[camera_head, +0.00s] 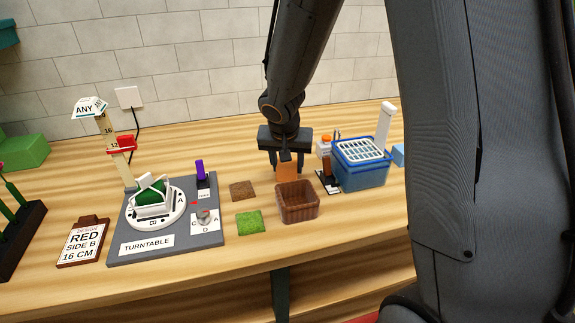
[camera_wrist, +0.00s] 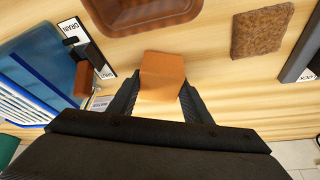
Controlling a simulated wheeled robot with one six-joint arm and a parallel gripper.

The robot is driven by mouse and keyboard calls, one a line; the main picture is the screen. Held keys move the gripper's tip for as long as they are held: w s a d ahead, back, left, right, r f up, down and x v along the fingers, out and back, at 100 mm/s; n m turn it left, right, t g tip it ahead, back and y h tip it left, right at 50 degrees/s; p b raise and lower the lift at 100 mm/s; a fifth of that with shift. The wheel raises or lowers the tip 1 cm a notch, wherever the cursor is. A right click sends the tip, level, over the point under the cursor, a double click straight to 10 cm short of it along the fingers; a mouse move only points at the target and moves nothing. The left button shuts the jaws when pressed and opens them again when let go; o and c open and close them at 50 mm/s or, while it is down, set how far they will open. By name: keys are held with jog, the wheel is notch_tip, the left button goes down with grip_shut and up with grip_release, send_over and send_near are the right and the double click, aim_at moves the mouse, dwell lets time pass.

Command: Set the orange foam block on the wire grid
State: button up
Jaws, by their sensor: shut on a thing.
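The orange foam block (camera_head: 288,171) is between the fingers of my gripper (camera_head: 286,161), just behind the brown box in the head view. In the wrist view the block (camera_wrist: 162,72) sits squarely between the two dark fingers of my gripper (camera_wrist: 160,98), which is shut on it. I cannot tell whether the block's underside touches the table. The white wire grid (camera_head: 363,150) lies on top of a blue bin (camera_head: 362,175), to the right of my gripper. Part of the grid (camera_wrist: 25,103) shows at the left of the wrist view.
An open brown box (camera_head: 298,214) stands just in front of the block. Brown (camera_head: 243,190) and green (camera_head: 249,223) squares lie left, beside the grey turntable board (camera_head: 190,248).

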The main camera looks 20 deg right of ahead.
jog(key=shift+f, duration=0.15)
jog(key=o, duration=1.1)
jog(key=shift+r, duration=0.25)
jog(key=b+v, duration=0.1)
jog(key=v, duration=1.1)
jog(key=shift+s+f, duration=0.1)
